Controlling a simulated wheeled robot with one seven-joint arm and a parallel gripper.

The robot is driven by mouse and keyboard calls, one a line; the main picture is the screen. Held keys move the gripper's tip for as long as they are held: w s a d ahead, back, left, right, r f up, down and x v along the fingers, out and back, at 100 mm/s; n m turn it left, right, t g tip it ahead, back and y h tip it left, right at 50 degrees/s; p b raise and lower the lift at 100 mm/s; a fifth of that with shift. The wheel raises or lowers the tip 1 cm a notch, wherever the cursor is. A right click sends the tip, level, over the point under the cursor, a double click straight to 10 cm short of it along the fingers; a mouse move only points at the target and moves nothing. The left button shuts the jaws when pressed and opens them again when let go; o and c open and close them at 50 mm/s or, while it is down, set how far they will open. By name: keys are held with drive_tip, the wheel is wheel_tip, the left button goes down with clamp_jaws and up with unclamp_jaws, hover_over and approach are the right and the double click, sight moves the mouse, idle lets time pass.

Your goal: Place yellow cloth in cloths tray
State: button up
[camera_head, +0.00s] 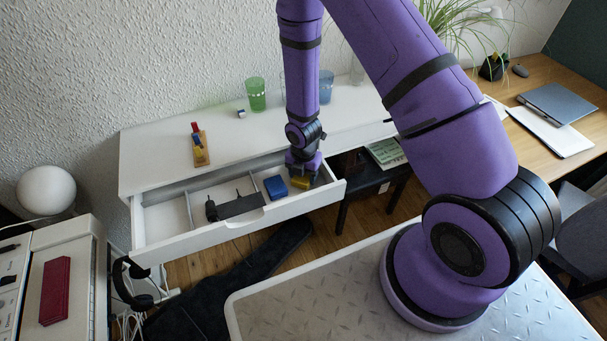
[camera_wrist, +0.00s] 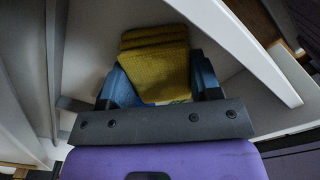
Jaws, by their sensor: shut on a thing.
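The yellow cloth (camera_wrist: 158,65) is a folded, thick pad between the fingers of my gripper (camera_wrist: 162,88) in the wrist view. In the head view only a small yellow part (camera_head: 300,183) shows below my gripper (camera_head: 303,176), which is shut on it. My gripper points down inside the right compartment of the open white drawer (camera_head: 197,240). A folded blue cloth (camera_head: 276,187) lies in the drawer just left of the yellow one. I cannot tell whether the yellow cloth touches the drawer floor. No separate tray is clearly visible.
Dividers split the drawer, and a black object (camera_head: 235,206) lies in its middle part. On the white top (camera_head: 160,165) stand a green glass (camera_head: 256,95), a blue glass (camera_head: 326,86) and a small wooden block toy (camera_head: 200,149). The drawer's left compartment is empty.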

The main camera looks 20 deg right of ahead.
drive_tip(key=shift+f, duration=0.15)
drive_tip(key=o, duration=0.9)
drive_tip(key=s+d+r+m+t+h, duration=0.2)
drive_tip(key=r+m, duration=0.5)
drive_tip(key=r, duration=1.2)
drive_tip(key=s+d+r+m+t+y, duration=0.1)
drive_tip(key=s+d+r+m, duration=0.35)
drive_tip(key=r, duration=1.45)
drive_tip(key=s+r+m+t+y, duration=0.1)
drive_tip(key=s+r+m+t, duration=0.1)
drive_tip(key=s+r+m, duration=1.2)
drive_tip(key=shift+s+d+r+m, duration=0.25)
drive_tip(key=shift+s+m, duration=0.5)
drive_tip(key=shift+s, duration=0.35)
